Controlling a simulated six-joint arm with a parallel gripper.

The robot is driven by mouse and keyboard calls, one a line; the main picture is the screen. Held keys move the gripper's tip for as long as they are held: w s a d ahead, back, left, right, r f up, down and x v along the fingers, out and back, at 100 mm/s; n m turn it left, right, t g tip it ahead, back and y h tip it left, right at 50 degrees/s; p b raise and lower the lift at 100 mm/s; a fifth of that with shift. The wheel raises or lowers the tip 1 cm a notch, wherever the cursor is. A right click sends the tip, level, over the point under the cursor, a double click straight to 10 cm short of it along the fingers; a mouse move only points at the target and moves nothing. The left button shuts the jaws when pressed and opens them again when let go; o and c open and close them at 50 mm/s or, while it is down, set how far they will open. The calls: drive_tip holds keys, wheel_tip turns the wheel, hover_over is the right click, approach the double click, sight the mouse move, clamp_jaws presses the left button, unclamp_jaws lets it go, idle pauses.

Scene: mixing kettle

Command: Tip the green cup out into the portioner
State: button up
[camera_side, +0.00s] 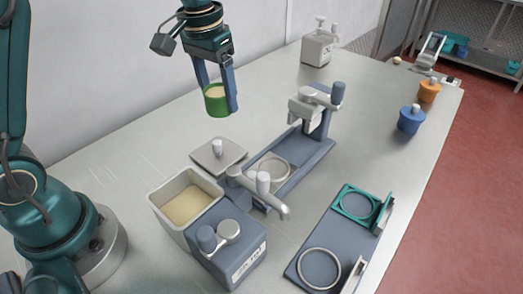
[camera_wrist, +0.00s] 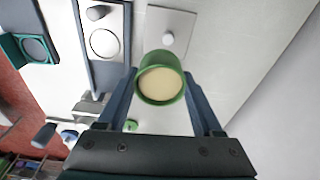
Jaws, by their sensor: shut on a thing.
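The green cup (camera_side: 217,104) is held above the table in the side view, close to upright, with pale tan material inside. My gripper (camera_side: 220,96) is shut on it, one finger on each side. In the wrist view the cup (camera_wrist: 162,92) sits between the fingers, its tan contents showing. The portioner seems to be the blue-grey machine (camera_side: 232,262) with a cream open hopper (camera_side: 160,205), low in the side view. Tan material lies inside the hopper. The cup is above and behind it, well apart. I cannot make out the hopper in the wrist view.
A square lid with a knob (camera_side: 217,157) lies behind the hopper. A press (camera_side: 318,140) with a ring plate stands to the right. A tray (camera_side: 300,265) with a teal ring frame is at front right. Blue (camera_side: 410,122) and orange (camera_side: 429,93) pots stand farther back.

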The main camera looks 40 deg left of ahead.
drive_tip(key=s+d+m, duration=0.1)
drive_tip(key=s+d, duration=0.3)
drive_tip(key=s, duration=0.2)
drive_tip(key=s+d+m, duration=0.2)
drive_tip(key=s+d, duration=0.3)
drive_tip(key=s, duration=0.1)
drive_tip(key=s+d+r+m, duration=0.1)
drive_tip(key=s+d, duration=0.4)
drive_tip(key=shift+s+d+r+m, duration=0.1)
drive_tip(key=shift+s+d+m, duration=0.1)
drive_tip(key=shift+s+m, duration=0.15)
drive_tip(key=shift+s+d+r+m+h, duration=0.2)
drive_tip(key=shift+s+d+m+h, duration=0.15)
drive_tip(key=shift+s+d, duration=0.15)
drive_tip(key=a+f, duration=0.1)
drive_tip(key=a, duration=0.1)
drive_tip(key=w+a+f, duration=0.1)
drive_tip(key=a+f, duration=0.1)
drive_tip(key=shift+w, duration=0.2)
drive_tip(key=shift+d+r+g+h, duration=0.1)
drive_tip(key=shift+r+g+h, duration=0.1)
drive_tip(key=shift+g+h, duration=0.5)
drive_tip(key=shift+h, duration=0.55)
